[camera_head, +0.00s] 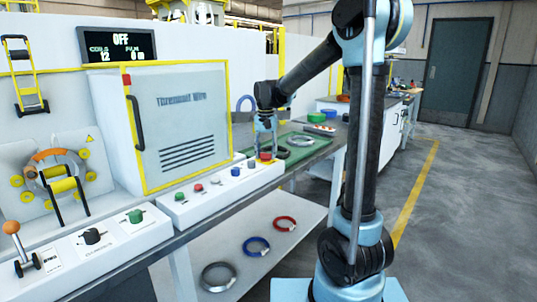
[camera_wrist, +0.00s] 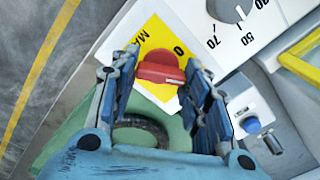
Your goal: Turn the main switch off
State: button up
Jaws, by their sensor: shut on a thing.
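The main switch is a red rotary knob (camera_wrist: 160,68) on a yellow plate (camera_wrist: 152,34) with a "0" mark and partly hidden lettering. In the head view the red knob (camera_head: 266,157) sits near the right end of the white control panel. My gripper (camera_wrist: 163,68) is shut on the red knob, with one finger at each end of it. In the head view my gripper (camera_head: 266,148) reaches down onto the knob from above. The display (camera_head: 118,44) above the machine reads "OFF".
The white control panel (camera_head: 222,193) holds several red, green, blue and dark buttons and knobs. A machine door (camera_head: 182,120) with a yellow frame stands behind it. A green mat (camera_head: 312,147) bearing a coil lies to the right. More coils lie on the lower shelf (camera_head: 318,213).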

jog(key=n, duration=0.6)
jog(key=shift+s, duration=0.2)
jog(key=n, duration=0.5)
jog(key=shift+n, duration=0.4)
jog(key=o, duration=1.1)
jog(key=shift+d, duration=0.1)
jog(key=shift+c, duration=0.2)
jog(key=shift+w, duration=0.1)
